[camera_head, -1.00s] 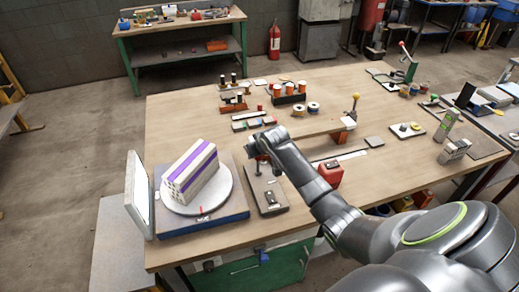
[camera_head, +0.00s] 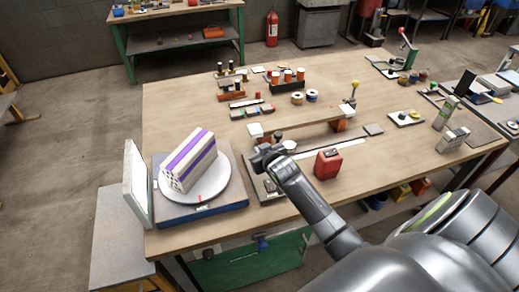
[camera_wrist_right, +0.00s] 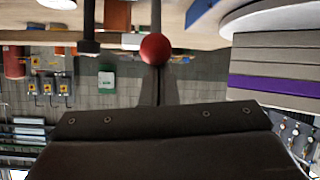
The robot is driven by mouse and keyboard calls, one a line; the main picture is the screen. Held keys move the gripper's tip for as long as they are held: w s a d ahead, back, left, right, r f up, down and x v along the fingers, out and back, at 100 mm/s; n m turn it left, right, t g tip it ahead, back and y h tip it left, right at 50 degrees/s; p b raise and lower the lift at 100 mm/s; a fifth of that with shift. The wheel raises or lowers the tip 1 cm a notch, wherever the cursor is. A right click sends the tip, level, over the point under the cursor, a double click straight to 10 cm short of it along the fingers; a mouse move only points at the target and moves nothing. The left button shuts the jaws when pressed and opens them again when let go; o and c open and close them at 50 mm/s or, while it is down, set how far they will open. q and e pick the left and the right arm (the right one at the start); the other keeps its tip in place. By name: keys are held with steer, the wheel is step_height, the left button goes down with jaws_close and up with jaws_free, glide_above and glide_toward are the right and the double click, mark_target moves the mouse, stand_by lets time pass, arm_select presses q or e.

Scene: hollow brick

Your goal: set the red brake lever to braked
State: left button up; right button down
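In the right wrist view, a red ball knob (camera_wrist_right: 155,48) sits at the tips of my right gripper (camera_wrist_right: 158,75), with a thin grey stem beyond it. It looks like the brake lever's knob. The narrow fingers line up with the ball; whether they grip it is unclear. In the head view, my right gripper (camera_head: 262,156) is over the back of a small dark plate (camera_head: 270,195) beside the turntable, hiding the lever. The round white turntable (camera_head: 217,190) carries a pale hollow brick block (camera_head: 187,165) with purple stripes. My left gripper is out of view.
A white upright panel (camera_head: 137,187) stands left of the turntable. A red box (camera_head: 328,163) stands right of my right forearm. A long wooden beam (camera_head: 310,131) lies behind the gripper. Spools and small parts stand farther back. The table's left rear is clear.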

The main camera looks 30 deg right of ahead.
steer(key=shift+s+f, duration=0.1)
steer(key=shift+f, duration=0.15)
steer(key=shift+r, duration=0.3)
steer(key=r, duration=0.1)
steer(key=w+r+p, duration=0.1)
steer(key=r+p, duration=0.1)
steer(key=shift+w+a, duration=0.2)
steer(key=shift+a, duration=0.1)
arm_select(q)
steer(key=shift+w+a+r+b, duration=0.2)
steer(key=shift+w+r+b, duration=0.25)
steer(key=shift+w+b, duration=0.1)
arm_select(e)
steer(key=v, duration=0.8)
steer(key=shift+s, duration=0.35)
